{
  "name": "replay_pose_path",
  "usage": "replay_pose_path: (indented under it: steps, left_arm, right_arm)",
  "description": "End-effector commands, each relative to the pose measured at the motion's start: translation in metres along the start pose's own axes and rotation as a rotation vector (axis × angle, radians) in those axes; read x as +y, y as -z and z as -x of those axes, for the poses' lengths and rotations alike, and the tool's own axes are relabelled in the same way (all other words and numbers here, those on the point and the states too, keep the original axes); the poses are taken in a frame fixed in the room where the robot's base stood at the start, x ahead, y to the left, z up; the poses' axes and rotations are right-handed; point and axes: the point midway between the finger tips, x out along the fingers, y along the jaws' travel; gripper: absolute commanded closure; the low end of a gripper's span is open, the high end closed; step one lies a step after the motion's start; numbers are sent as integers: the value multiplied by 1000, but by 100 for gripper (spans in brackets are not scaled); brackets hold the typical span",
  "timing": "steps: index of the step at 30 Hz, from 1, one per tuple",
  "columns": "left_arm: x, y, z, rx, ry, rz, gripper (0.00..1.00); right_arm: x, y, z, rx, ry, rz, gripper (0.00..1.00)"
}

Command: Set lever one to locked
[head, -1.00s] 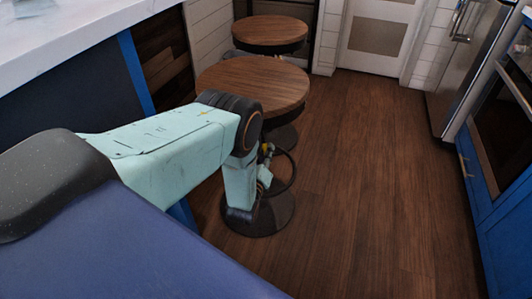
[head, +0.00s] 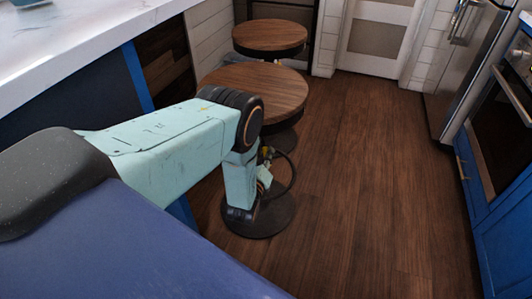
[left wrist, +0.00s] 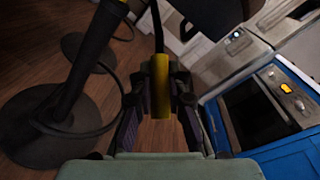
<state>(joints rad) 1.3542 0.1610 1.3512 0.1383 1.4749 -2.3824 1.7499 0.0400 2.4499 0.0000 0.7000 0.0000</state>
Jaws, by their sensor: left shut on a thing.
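My left gripper (head: 266,157) hangs low in front of the near stool in the head view. In the left wrist view my left gripper (left wrist: 160,95) has its dark fingers closed around a yellow piece (left wrist: 160,80). A thin dark rod or cable rises from this piece. In the head view the yellow piece (head: 268,151) is small and partly hidden by the fingers. No lever that I can identify shows in either view. My right gripper is in neither view.
Two round wooden stools (head: 268,87) stand beside the white counter (head: 75,38). The near stool's dark post (left wrist: 92,50) and foot ring are close to my left gripper. An oven (head: 500,125) and a fridge (head: 465,65) line the right side. The wooden floor (head: 350,190) between is clear.

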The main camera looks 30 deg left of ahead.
Motion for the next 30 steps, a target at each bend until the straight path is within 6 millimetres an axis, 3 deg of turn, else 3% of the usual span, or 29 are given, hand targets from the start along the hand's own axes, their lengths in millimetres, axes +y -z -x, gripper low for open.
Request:
replay_pose_path:
  steps: [1, 16, 30]
  left_arm:
    - [-6, -5, 2, 16, -9, 8, 100]
    - [-27, -24, 9, 148, -116, 100, 100]
    - [-30, -26, 10, 185, -147, 128, 100]
  right_arm:
    - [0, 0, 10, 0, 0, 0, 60]
    - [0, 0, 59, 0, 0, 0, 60]
    - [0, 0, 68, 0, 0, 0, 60]
